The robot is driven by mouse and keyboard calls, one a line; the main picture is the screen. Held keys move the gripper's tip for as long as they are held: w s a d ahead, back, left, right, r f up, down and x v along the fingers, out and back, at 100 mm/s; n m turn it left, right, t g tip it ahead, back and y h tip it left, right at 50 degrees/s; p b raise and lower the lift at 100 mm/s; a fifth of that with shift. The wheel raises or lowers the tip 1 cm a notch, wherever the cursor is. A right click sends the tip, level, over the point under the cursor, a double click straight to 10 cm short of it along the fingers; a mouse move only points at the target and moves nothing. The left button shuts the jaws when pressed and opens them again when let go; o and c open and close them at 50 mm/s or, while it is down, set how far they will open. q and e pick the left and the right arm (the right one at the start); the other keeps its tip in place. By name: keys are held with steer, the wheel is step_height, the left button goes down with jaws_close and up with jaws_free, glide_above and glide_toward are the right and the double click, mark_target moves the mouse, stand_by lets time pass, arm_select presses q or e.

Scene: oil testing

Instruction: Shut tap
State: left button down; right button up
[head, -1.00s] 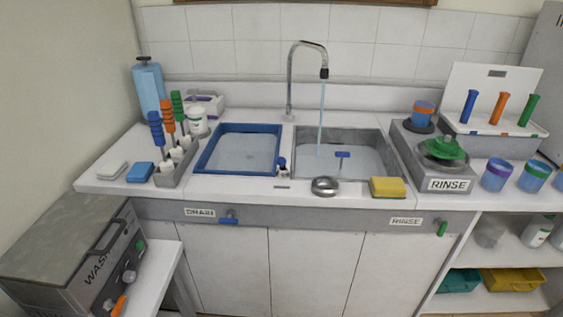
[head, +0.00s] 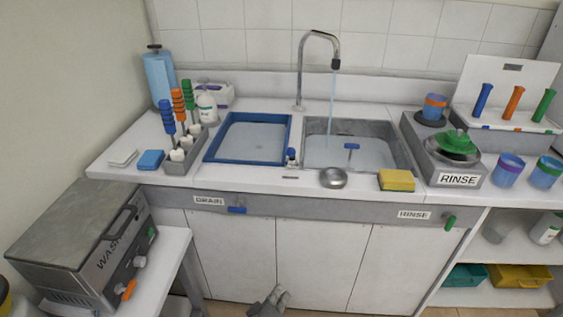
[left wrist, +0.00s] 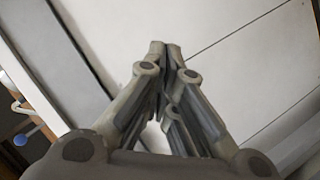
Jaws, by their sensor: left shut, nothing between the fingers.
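The tap (head: 318,42) is a curved metal spout behind the two basins. A stream of water (head: 332,100) runs from it into the right basin (head: 398,158). My left gripper (head: 276,292) is low in front of the white cabinet doors, well below the counter and away from the tap. In the left wrist view its fingers (left wrist: 165,48) meet at the tips with nothing between them. My right gripper is not in view.
A blue-rimmed basin (head: 209,150) is on the left. A blue DRAIN lever (head: 237,210) and green RINSE lever (head: 450,222) are on the front panel. The washer (head: 75,225) stands lower left.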

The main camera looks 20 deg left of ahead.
mark_target(291, 153)
arm_select(q)
steer(key=w+a+r+n+t+y, duration=0.1)
steer(key=r+n+t, duration=0.1)
steer(key=r, duration=0.7)
steer(key=w+a+r+n+t, duration=0.2)
steer(key=r+n, duration=0.1)
steer(key=r, duration=0.7)
steer(key=w+a+r+n+t+y, duration=0.1)
steer(key=a+r+n+t, duration=0.1)
steer(key=r, duration=0.8)
steer(key=shift+w+a+r+n+t+y, duration=0.15)
steer(key=shift+w+r+n+t+y, duration=0.15)
steer(key=shift+n+t, duration=0.35)
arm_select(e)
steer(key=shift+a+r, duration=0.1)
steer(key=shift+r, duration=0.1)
arm_select(q)
steer(key=p+x, duration=0.3)
steer(key=x, duration=1.1)
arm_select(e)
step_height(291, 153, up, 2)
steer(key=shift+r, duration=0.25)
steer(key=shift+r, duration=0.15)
